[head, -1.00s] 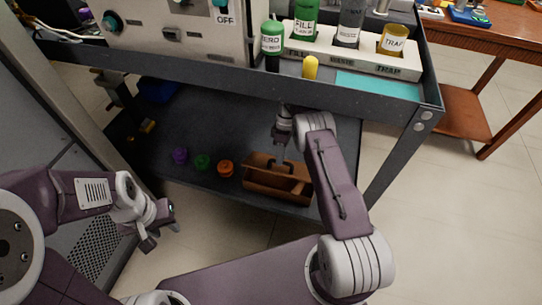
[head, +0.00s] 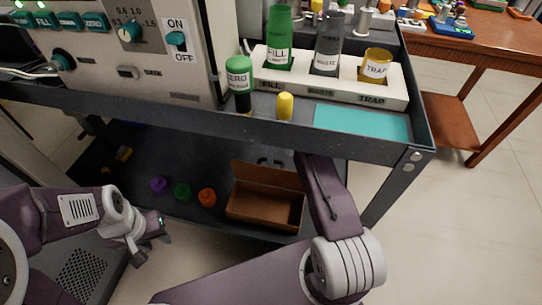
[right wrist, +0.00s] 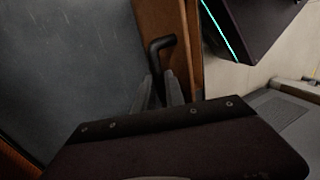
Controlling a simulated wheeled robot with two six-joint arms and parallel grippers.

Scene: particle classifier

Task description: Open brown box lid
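The brown box (head: 262,210) sits on the cart's lower shelf in the head view. Its lid (head: 268,174) stands raised at the back, and the box's inside shows and looks empty. A dark handle piece shows above the lid's edge. In the right wrist view the black bent handle (right wrist: 160,60) runs between the fingers of my right gripper (right wrist: 160,93), which look closed around it, beside a brown panel (right wrist: 178,30). In the head view that gripper is hidden below the upper tray. My left gripper (head: 153,243) is open and empty, left of the box.
Purple (head: 159,184), green (head: 183,191) and orange (head: 207,197) caps lie left of the box. The cart's upper tray edge (head: 200,115) overhangs the shelf. Bottles in a white rack (head: 335,90) stand above. A cart leg (head: 385,195) is at the right.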

